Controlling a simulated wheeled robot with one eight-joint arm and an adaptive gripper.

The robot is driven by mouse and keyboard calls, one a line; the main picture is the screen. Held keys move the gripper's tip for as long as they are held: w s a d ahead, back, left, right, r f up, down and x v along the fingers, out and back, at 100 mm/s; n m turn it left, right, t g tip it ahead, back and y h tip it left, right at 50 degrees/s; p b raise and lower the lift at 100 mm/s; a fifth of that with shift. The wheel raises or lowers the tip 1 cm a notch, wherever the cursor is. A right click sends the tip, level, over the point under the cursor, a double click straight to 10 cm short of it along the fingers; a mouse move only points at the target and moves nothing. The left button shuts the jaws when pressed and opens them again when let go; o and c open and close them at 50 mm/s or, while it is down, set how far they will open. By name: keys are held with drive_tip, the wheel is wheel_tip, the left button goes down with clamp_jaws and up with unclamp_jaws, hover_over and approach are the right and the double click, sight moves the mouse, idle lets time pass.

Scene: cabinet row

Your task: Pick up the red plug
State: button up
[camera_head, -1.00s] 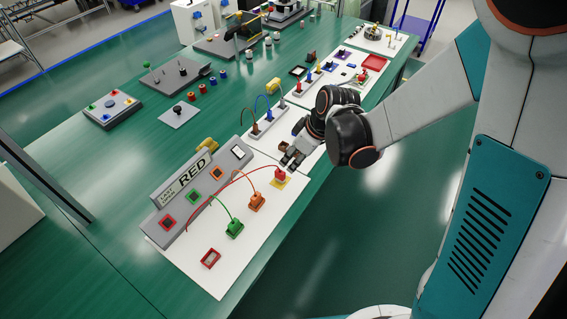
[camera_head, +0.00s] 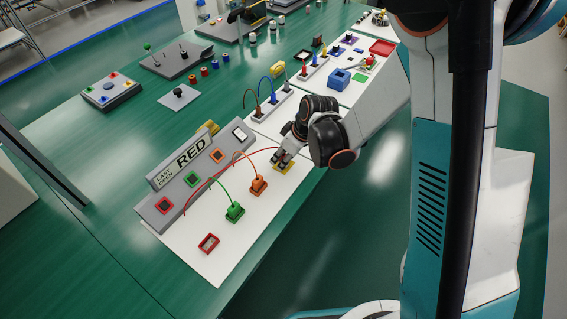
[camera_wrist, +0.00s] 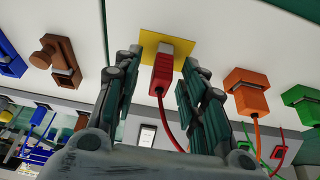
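The red plug (camera_wrist: 161,76) stands at a yellow square (camera_wrist: 152,44) on the white board and has a red cable. In the wrist view my gripper (camera_wrist: 162,68) has its fingers on either side of the plug, with visible gaps, so it looks open around it. In the head view my gripper (camera_head: 281,158) is over the yellow square (camera_head: 287,168) and hides most of the plug. The red cable (camera_head: 225,169) arcs left to the grey panel (camera_head: 168,203), whose sign reads "LAST OPEN RED".
An orange plug (camera_head: 258,185) and a green plug (camera_head: 235,211) stand beside it on the white board (camera_head: 200,262). A red-framed square (camera_head: 208,243) lies near the board's front. Brown and blue cabled plugs stand behind my gripper. The green table (camera_head: 100,195) is clear at left.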

sight(284, 155)
drive_tip(key=shift+w+a+f, duration=0.1)
drive_tip(key=shift+a+f, duration=0.05)
drive_tip(key=shift+f, duration=0.25)
drive_tip(key=shift+r, duration=0.1)
clamp_jaws()
wheel_tip(284, 155, up, 21)
drive_tip(key=p, duration=0.8)
drive_tip(key=shift+r+p, duration=1.2)
drive_tip(key=shift+r, duration=0.3)
